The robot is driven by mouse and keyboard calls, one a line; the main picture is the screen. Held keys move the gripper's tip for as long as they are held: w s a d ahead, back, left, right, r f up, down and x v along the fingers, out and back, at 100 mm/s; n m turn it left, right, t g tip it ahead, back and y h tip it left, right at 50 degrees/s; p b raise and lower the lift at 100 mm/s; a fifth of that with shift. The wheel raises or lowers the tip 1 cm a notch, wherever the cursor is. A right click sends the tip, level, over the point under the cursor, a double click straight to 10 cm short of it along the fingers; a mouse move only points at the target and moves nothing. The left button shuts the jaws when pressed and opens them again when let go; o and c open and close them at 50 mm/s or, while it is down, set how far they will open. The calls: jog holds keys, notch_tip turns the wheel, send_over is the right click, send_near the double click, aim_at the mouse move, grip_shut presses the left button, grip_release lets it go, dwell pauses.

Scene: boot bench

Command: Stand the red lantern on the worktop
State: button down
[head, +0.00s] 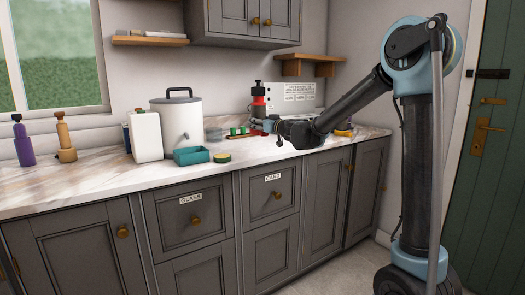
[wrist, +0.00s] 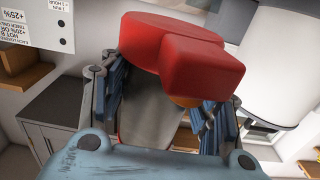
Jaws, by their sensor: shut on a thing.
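The red lantern (wrist: 205,68) is between the fingers of my gripper (wrist: 160,110) in the wrist view, its red rounded parts toward the top of the picture and a grey body between the fingers. In the head view my gripper (head: 270,126) is at the back of the worktop (head: 85,178). A red piece with a black top (head: 258,101) shows upright there, seemingly the lantern, partly hidden by the gripper. My gripper is shut on the lantern. I cannot tell whether its base touches the worktop.
A purple bottle (head: 23,143) and tan bottle (head: 65,140) stand further left. A notice board (head: 293,95) is behind.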

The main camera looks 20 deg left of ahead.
notch_tip(320, 180, down, 8)
jog(key=shift+f, duration=0.35)
dwell(0.4)
jog(key=shift+c, duration=1.4)
grip_release()
jog(key=shift+f, duration=0.1)
jog(key=shift+d, duration=0.1)
jog(key=v, duration=1.2)
